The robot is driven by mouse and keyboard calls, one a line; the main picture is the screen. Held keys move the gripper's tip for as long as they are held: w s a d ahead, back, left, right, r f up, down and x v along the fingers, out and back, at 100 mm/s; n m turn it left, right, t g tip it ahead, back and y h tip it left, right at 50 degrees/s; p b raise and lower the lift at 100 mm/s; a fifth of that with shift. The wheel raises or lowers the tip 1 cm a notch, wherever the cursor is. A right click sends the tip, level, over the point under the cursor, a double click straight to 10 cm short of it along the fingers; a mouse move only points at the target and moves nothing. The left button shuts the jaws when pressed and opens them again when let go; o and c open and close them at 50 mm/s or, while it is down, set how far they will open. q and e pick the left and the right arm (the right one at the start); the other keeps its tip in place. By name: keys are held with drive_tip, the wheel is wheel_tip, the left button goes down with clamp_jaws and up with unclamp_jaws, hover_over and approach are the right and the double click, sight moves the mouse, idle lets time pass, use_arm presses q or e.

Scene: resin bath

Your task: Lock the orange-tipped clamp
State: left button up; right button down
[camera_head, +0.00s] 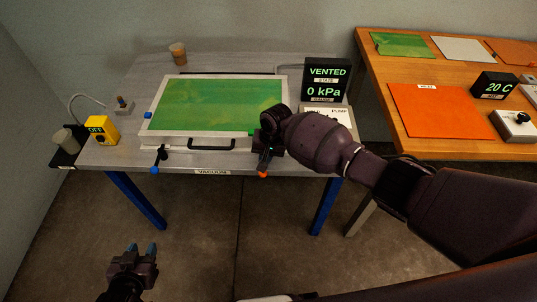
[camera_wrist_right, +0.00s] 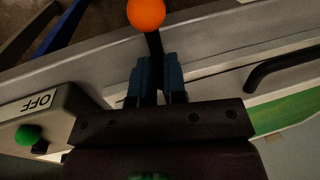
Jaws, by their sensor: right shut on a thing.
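The orange-tipped clamp is at the front right corner of the vacuum chamber (camera_head: 165,138). Its orange tip (camera_head: 263,174) hangs at the table's front edge, and the orange ball (camera_wrist_right: 146,14) shows large in the right wrist view. My right gripper (camera_wrist_right: 160,75) is shut on the clamp's black lever (camera_wrist_right: 154,45), just behind the ball. In the head view my right wrist hides most of this clamp, so its latch cannot be made out. My left gripper (camera_head: 142,248) is open and empty, low in front of the table.
A blue-tipped clamp (camera_head: 155,168) is at the chamber's front left. The black lid handle (camera_head: 211,147) lies between the clamps. The gauge (camera_head: 326,80) reads VENTED, 0 kPa. A box marked OFF with a green knob (camera_wrist_right: 28,134) is close to my right gripper.

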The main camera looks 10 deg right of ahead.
drive_tip(key=shift+s+f, duration=0.1)
drive_tip(key=shift+f, duration=0.05)
drive_tip(key=c, duration=1.4)
unclamp_jaws()
drive_tip(key=shift+c, duration=0.2)
use_arm(q)
drive_tip(key=shift+s+f, duration=0.2)
use_arm(e)
drive_tip(key=shift+r, duration=0.3)
use_arm(q)
drive_tip(key=shift+s+a+r+p, duration=0.1)
drive_tip(key=shift+s+r+p, duration=0.05)
drive_tip(key=shift+r+p, duration=0.55)
use_arm(e)
wheel_tip(320, 180, up, 10)
drive_tip(key=d, duration=0.2)
drive_tip(key=shift+s, duration=0.1)
